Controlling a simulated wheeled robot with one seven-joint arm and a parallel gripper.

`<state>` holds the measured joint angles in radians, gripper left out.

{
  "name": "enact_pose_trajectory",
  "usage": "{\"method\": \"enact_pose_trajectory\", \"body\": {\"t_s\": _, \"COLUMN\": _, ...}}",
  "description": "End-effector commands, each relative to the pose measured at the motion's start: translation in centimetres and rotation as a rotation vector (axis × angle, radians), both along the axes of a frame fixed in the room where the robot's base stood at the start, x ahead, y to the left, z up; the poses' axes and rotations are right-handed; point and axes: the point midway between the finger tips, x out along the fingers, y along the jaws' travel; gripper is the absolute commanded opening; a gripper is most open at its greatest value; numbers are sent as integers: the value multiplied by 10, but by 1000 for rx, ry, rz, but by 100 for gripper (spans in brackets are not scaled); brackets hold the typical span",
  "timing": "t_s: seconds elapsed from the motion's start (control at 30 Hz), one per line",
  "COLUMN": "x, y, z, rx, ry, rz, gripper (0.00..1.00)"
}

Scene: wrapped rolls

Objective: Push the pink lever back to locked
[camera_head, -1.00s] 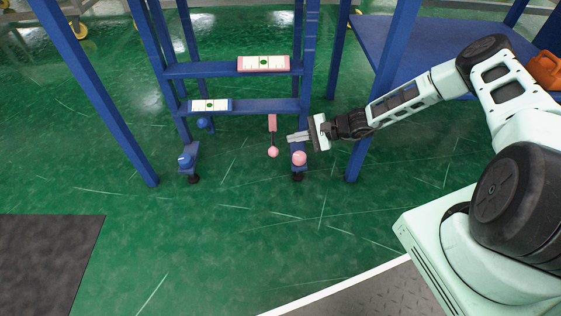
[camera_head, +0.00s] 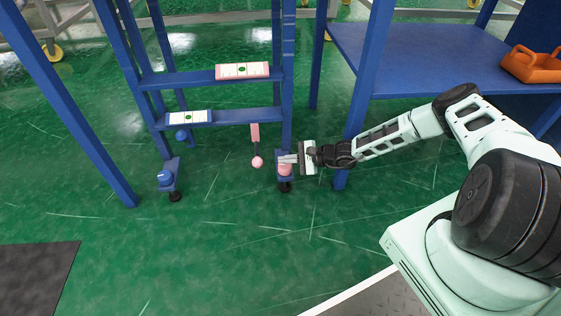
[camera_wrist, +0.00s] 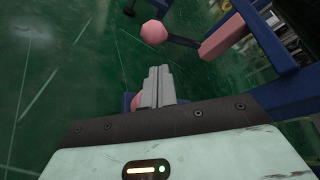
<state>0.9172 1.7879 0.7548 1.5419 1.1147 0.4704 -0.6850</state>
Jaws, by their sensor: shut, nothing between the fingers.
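The pink lever is a pink bar (camera_head: 255,132) with a dark rod hanging down to a pink ball (camera_head: 257,161), beside the blue rack's right post. In the wrist view its ball (camera_wrist: 153,32) is ahead of the fingertips, with the rod and pink bar (camera_wrist: 222,38) to the right. My gripper (camera_head: 280,159) is shut and empty. Its fingertips are to the right of the ball, with a small gap in the picture. They pass in front of a second pink knob (camera_head: 285,170) on the rack's foot, partly hiding it. I cannot tell whether they touch that knob.
The blue rack's shelves carry a pink-edged label (camera_head: 242,71) and a blue-edged label (camera_head: 184,118). Blue knobs (camera_head: 165,178) are at the left foot. A blue table (camera_head: 420,62) with an orange container (camera_head: 533,65) stands right. The green floor in front is clear.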

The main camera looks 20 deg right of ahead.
Motion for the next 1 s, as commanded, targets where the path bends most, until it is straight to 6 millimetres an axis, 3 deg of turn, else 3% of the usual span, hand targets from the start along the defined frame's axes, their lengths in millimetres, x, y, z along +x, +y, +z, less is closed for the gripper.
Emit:
{"method": "enact_pose_trajectory", "body": {"t_s": 0.1, "x": 12, "y": 18, "z": -13, "rx": 1, "ry": -1, "rz": 3, "gripper": 0}}
{"method": "enact_pose_trajectory", "body": {"t_s": 0.4, "x": 39, "y": 53, "z": -27, "rx": -1, "ry": 0, "rz": 1, "gripper": 0}}
{"method": "enact_pose_trajectory", "body": {"t_s": 1.0, "x": 46, "y": 60, "z": -27, "rx": 0, "ry": 4, "rz": 0, "gripper": 0}}
